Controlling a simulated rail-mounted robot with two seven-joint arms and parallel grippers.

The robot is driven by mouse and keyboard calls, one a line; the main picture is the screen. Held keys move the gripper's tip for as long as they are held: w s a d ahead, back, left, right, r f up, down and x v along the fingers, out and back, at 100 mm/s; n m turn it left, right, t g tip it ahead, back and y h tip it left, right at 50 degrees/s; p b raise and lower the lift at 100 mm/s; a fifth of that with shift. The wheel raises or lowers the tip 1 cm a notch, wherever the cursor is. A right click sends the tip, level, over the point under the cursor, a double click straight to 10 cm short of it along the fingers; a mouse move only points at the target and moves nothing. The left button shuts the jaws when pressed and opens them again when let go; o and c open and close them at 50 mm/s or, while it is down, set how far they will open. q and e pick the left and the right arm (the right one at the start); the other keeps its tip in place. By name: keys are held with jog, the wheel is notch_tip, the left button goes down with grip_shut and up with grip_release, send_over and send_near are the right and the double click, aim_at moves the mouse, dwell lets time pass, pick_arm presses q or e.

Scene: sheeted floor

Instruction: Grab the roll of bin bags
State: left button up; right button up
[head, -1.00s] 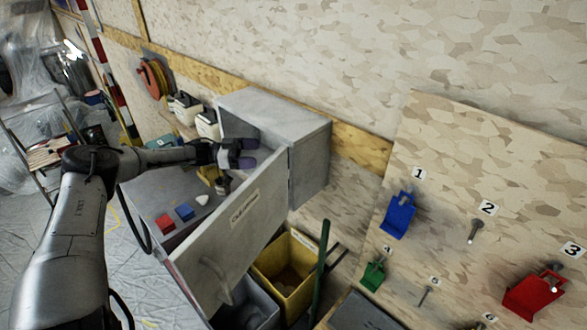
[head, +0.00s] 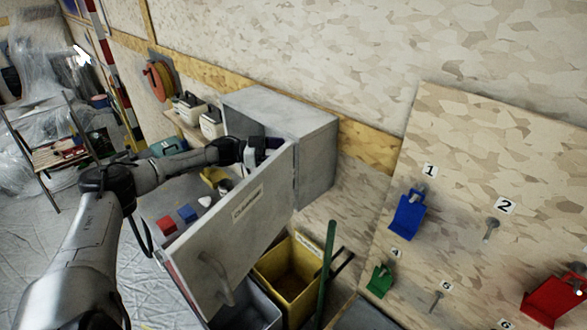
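My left gripper (head: 268,148) reaches from the left into the open front of a grey metal cabinet (head: 313,165). I cannot make out a roll of bin bags; whatever is at the fingertips is hidden or too dark to tell. My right gripper is not in view.
Red (head: 166,225) and blue (head: 187,213) blocks lie on a surface behind the door. A yellow bin (head: 290,268) and green pole (head: 326,270) stand right of the door. A pegboard (head: 450,180) with blue, green and red dustpans is at right.

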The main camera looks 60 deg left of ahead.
pick_arm(q)
jog(key=shift+r+p+x, duration=0.25)
jog(key=shift+p+x, duration=0.2)
jog(key=shift+x, duration=0.7)
jog(key=shift+p+x, duration=0.3)
jog(key=shift+x, duration=0.7)
jog(key=shift+w+d+f, duration=0.15)
jog(key=shift+w+d, duration=0.05)
jog(key=shift+w, duration=0.05)
jog(key=c, duration=1.3)
jog(key=shift+c, duration=0.8)
